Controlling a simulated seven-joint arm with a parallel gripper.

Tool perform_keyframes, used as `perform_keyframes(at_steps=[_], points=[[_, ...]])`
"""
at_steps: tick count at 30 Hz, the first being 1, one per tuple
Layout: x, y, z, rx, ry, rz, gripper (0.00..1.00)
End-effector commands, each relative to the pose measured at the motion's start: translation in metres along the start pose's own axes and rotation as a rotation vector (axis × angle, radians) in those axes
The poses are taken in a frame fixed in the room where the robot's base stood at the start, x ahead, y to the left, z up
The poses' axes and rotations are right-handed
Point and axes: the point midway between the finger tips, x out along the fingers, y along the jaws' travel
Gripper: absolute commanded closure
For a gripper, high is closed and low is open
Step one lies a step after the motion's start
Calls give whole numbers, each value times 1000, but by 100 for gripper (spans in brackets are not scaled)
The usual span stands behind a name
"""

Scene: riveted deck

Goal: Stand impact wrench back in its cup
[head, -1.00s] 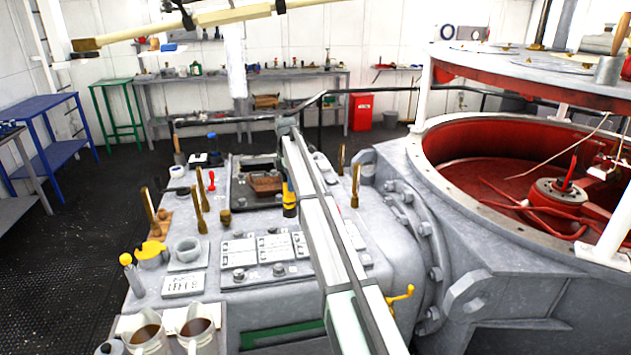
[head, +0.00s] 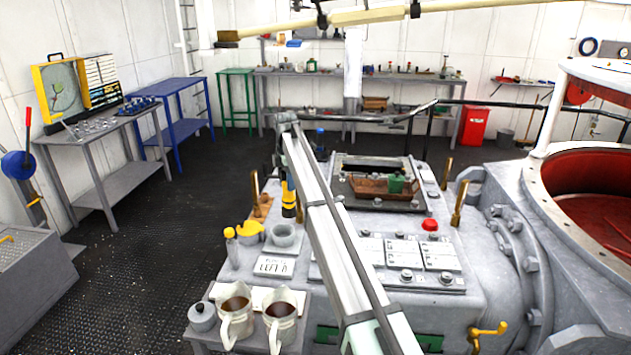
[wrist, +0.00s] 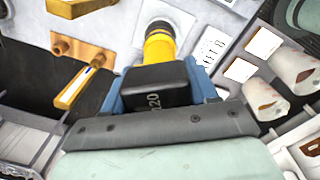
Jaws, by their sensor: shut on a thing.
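The impact wrench (head: 289,198) is yellow and black. The cup stands on a square plate behind the "LEFT 8" label. In the wrist view, my gripper (wrist: 157,74) has its blue fingers on both sides of the wrench's black block (wrist: 158,90). The yellow body (wrist: 159,47) points away, over a pale square plate. I cannot tell whether the nose is inside the cup's rim.
A yellow cup-like thing (head: 250,232) and a yellow-capped bottle (head: 230,243) stand left of the cup. Two mugs with brown contents (head: 281,312) stand in front. Brass posts (head: 460,203) rise from the machine top. A red-topped knob (head: 430,225) is at right.

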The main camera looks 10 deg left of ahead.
Motion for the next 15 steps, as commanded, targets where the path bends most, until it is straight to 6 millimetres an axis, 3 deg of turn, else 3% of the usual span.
perform_keyframes(at_steps=[4,6,15], points=[[-7,9,-28,-22,1,-1,85],[-13,16,-26,-5,2,-12,85],[-5,9,-26,33,4,-33,85]])
